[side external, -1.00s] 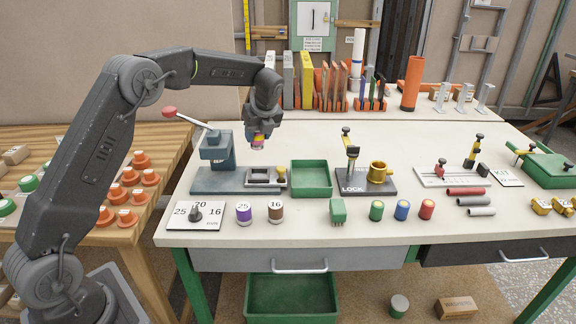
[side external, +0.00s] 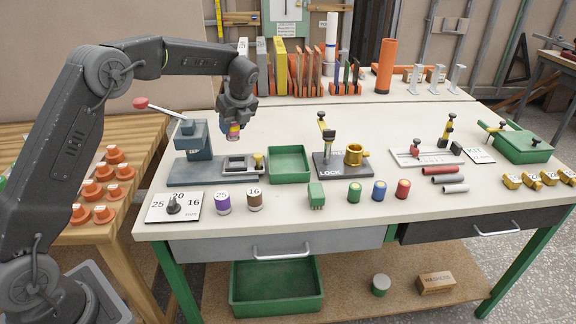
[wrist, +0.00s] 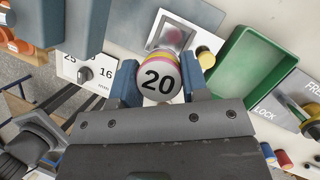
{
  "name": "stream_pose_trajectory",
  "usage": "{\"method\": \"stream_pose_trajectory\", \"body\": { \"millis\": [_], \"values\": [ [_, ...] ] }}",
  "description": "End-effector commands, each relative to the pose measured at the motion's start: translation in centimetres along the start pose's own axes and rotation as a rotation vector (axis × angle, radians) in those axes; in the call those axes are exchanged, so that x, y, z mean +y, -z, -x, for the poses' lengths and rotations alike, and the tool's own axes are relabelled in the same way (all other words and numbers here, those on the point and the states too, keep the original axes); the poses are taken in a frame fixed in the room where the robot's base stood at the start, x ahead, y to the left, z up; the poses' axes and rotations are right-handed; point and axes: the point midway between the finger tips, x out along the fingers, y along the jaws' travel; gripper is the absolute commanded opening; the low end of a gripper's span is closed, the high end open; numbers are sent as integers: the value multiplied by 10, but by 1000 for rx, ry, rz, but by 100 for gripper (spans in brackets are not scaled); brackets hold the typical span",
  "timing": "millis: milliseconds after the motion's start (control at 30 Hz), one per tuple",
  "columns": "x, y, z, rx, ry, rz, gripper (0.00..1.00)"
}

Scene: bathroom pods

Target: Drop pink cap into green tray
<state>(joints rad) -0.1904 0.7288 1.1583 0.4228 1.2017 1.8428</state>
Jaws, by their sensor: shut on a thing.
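My gripper (side external: 236,122) is shut on the pink cap (side external: 233,133), a round piece with pink and yellow bands. In the wrist view the cap (wrist: 159,78) sits between the two blue fingertips, its pale face marked 20 towards the camera. It is held in the air above the press fixture, left of the green tray. The green tray (side external: 289,178) is a shallow open box on the table, and it looks empty. It also shows in the wrist view (wrist: 245,82), to the right of the cap.
A grey-blue press (side external: 195,150) with a red-knobbed lever stands left of the tray. A gold cup fixture (side external: 340,160) stands right of it. Purple (side external: 223,203) and brown (side external: 254,200) caps stand in front. A larger green bin (side external: 277,305) is on the shelf below.

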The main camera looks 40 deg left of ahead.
Motion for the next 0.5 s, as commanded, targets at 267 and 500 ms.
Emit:
{"method": "stream_pose_trajectory", "body": {
  "millis": [267, 500],
  "values": [
    [26, 46, 0, 39, -184, 430, 13],
    [56, 89, 5, 82, -376, 890, 13]
  ]
}}
